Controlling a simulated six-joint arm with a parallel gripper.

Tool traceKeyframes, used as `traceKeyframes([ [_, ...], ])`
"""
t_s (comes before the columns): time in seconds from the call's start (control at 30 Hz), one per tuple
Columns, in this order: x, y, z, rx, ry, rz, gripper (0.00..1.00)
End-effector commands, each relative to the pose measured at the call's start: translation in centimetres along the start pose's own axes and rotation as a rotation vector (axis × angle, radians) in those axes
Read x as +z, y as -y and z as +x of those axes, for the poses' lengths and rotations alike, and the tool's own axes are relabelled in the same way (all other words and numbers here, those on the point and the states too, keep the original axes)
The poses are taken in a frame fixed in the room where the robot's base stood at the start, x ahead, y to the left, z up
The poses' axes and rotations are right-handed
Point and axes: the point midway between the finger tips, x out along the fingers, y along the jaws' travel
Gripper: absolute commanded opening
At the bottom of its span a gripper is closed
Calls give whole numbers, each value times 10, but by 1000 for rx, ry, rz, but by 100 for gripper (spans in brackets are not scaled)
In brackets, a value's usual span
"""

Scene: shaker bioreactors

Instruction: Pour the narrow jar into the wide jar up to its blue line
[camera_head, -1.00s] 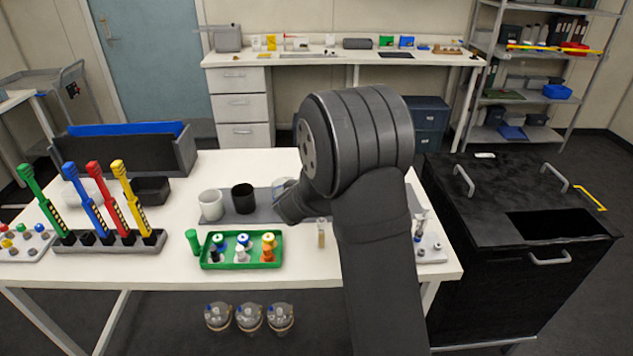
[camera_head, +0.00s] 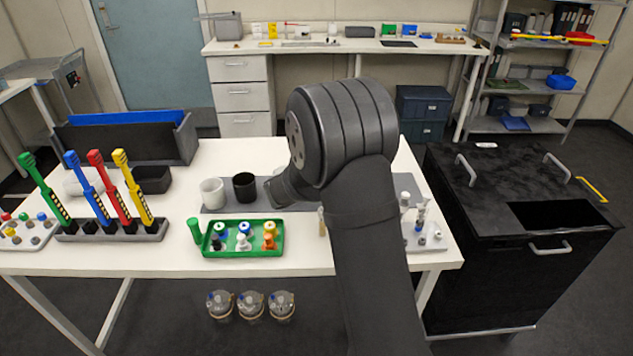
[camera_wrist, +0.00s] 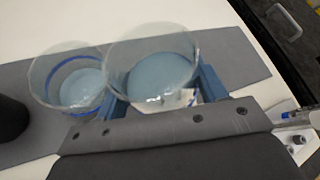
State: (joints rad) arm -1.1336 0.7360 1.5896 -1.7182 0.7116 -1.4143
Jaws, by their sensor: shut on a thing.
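In the wrist view, my gripper (camera_wrist: 162,95) has its blue fingers shut on a clear jar (camera_wrist: 150,62), the narrow jar by its place in the jaws. It holds blue-grey liquid. The wide jar (camera_wrist: 64,88), clear with a blue line around its wall, is just left of it over the grey mat. Pale blue liquid shows inside the wide jar, its level hard to compare with the line. The rims overlap in this view; I cannot tell whether they touch or whether liquid is flowing.
A green tray (camera_head: 212,251) of small bottles is in front. Upright coloured tools in a rack (camera_head: 112,231) stand at the left. A black cabinet is right.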

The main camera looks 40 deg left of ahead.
Motion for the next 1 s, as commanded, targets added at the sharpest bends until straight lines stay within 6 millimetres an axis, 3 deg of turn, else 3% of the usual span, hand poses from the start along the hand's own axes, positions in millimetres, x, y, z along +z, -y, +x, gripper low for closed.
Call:
traceKeyframes([
  [0.5, 35, -5, -13, -93, -63, -222, 31],
  [1.0, 39, -4, -16, -131, -94, -322, 31],
])
